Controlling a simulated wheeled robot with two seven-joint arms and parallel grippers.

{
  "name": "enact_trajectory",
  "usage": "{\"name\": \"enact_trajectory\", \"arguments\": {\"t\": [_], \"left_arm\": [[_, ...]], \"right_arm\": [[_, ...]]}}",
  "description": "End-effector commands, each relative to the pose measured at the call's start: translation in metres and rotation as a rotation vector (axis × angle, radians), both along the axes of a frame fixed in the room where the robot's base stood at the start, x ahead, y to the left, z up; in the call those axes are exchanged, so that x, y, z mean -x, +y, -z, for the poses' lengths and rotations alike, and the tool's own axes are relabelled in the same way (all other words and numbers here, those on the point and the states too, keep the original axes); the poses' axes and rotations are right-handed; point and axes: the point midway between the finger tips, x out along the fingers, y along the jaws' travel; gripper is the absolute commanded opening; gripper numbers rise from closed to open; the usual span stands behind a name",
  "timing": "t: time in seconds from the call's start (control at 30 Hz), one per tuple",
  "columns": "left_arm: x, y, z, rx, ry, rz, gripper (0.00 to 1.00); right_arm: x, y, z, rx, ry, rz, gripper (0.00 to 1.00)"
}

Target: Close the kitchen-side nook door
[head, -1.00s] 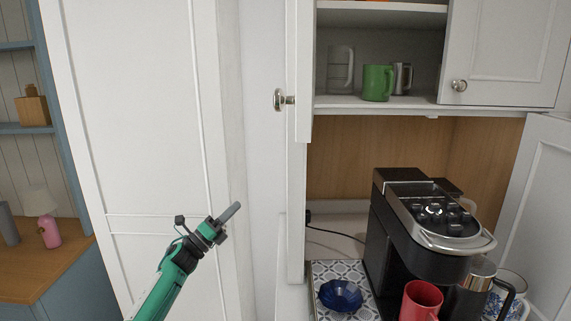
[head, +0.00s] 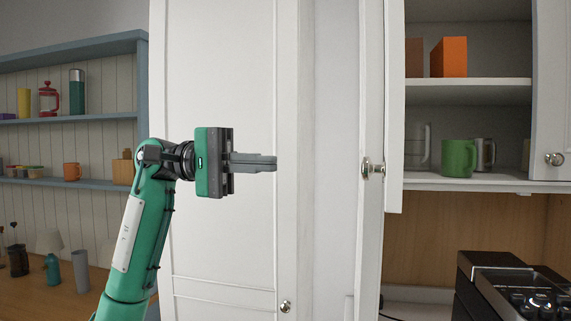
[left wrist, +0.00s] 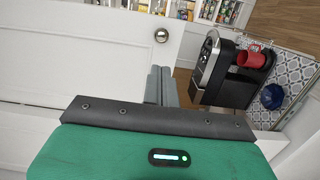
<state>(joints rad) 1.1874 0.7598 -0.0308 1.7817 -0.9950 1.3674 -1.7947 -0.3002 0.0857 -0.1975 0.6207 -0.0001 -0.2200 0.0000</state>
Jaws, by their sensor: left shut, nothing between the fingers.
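A tall white panelled door (head: 222,110) stands open to the left of the nook, with a small round knob (head: 285,307) low near its right edge. I take it for the task's door, but its side is not labelled. In the left wrist view a white door face with a round knob (left wrist: 161,36) lies beyond the fingers. My left gripper (head: 274,163) is shut and empty, held level in front of the door with its fingers pointing right, near the door's right edge. Contact with the door cannot be told. My right gripper is not in view.
A cupboard door, nearly edge-on, with a knob (head: 373,170) stands right of the tall door. Beyond it are shelves with a green mug (head: 458,158) and an orange box (head: 449,57). A coffee machine (head: 510,290) stands below. Blue shelves (head: 70,119) are at left.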

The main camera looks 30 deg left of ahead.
Motion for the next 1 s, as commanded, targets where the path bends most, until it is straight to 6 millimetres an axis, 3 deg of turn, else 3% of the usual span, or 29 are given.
{"name": "enact_trajectory", "arguments": {"t": [0.3,0.5,0.7,1.0], "left_arm": [[-0.011,-0.067,-0.005,0.001,0.003,0.005,0.00],[-0.017,-0.102,-0.004,0.003,0.006,0.004,0.00],[-0.020,-0.118,-0.002,0.004,0.005,0.003,0.00],[-0.021,-0.122,0.000,0.004,0.004,0.002,0.00]], "right_arm": [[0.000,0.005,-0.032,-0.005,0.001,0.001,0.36],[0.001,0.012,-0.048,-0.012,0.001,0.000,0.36],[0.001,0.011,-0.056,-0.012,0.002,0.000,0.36],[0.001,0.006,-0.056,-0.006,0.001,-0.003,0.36]]}}
